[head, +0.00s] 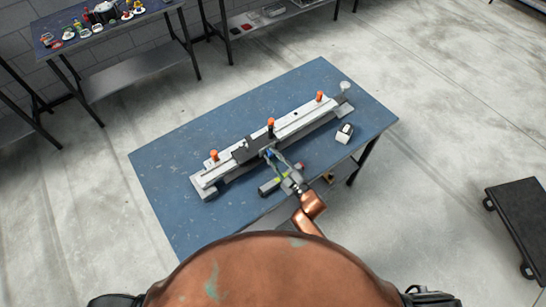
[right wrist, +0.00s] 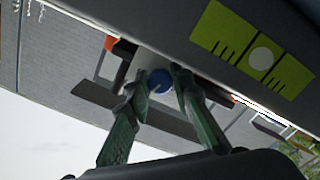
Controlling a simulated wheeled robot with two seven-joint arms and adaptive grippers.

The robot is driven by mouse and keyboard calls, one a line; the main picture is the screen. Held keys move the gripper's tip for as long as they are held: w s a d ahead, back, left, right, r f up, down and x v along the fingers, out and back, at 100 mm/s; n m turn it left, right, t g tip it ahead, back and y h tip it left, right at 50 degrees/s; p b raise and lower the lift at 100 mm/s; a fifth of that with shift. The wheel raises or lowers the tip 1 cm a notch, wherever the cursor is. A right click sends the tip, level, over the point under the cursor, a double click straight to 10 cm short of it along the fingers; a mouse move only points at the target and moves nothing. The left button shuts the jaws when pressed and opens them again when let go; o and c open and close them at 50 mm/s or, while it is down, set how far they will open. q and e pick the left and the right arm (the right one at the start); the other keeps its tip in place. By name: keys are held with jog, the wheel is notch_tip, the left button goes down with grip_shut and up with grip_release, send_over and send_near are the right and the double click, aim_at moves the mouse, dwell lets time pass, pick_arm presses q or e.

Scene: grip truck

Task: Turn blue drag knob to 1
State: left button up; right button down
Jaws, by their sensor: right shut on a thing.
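The blue drag knob (right wrist: 160,81) is a small round knob on the slider device (head: 207,180), a long pale rail lying across the blue table. In the right wrist view the knob sits between my two green-grey fingertips. My right gripper (head: 274,157) reaches the front side of the rail near its dark middle carriage (head: 244,152) and is shut on the knob; the fingertips also show in the right wrist view (right wrist: 159,84). In the head view the knob is mostly hidden by the fingers, and its scale reading cannot be made out. My left gripper is not in view.
Orange-topped knobs (head: 214,155) stand up along the rail. A small white-and-black object (head: 344,132) lies on the blue table (head: 175,155) to the right. A yellow-green panel with black marks (right wrist: 228,30) is close to the fingers. The table's left end is clear.

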jog(key=n+b, duration=0.1)
jog(key=n, duration=0.3)
jog(key=shift+f, duration=0.1)
jog(key=shift+n+b, duration=0.75)
jog(key=shift+n, duration=0.95)
jog(key=c, duration=1.7)
grip_release()
jog(key=shift+s+d, duration=0.1)
jog(key=shift+d, duration=0.05)
jog(key=shift+v, duration=3.85)
